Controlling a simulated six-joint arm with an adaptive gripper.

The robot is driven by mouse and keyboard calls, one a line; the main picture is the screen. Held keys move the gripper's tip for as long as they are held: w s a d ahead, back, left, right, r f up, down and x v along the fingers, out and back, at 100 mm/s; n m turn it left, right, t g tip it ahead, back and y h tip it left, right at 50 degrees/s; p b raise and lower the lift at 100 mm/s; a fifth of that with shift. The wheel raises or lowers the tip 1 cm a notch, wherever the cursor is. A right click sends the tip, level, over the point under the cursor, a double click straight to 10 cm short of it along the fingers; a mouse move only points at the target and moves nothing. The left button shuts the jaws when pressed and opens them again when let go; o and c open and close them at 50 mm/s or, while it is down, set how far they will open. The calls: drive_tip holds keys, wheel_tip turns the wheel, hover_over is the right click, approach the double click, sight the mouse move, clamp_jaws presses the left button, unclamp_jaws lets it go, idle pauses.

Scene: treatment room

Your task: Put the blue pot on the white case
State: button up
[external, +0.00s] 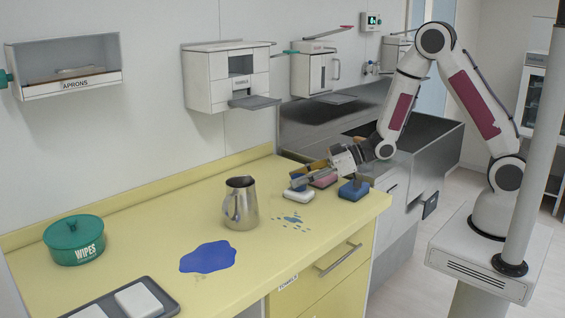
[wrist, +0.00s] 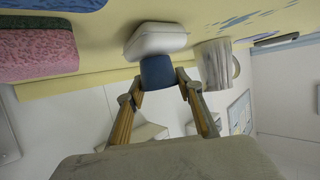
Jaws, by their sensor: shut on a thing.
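The blue pot (wrist: 157,72) is between the two fingers of my gripper (wrist: 160,84) in the wrist view, and the gripper is shut on it. The white case (wrist: 157,39) is a low rounded block on the yellow counter; the wrist view is upside down, so the pot sits directly over it. The pot appears to touch the case's top, but a tiny gap cannot be ruled out. In the external view my gripper (external: 297,180) reaches in from the right above the white case (external: 299,197), and the pot is mostly hidden by the fingers.
A metal pitcher (external: 240,203) stands left of the case. A pink block (external: 324,181) and a blue block (external: 354,190) lie to its right. A blue spill (external: 208,257), a green wipes tub (external: 75,240) and a grey tray (external: 160,293) are further left. A sink is behind.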

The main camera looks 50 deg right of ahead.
drive_tip(key=shift+f, duration=0.15)
drive_tip(key=o, duration=0.8)
drive_tip(key=shift+s+d+r, duration=0.3)
drive_tip(key=shift+d+r, duration=0.05)
drive_tip(key=shift+r, duration=0.05)
drive_tip(key=shift+v, duration=5.45)
drive_tip(key=shift+f, duration=0.15)
drive_tip(key=shift+d, duration=0.1)
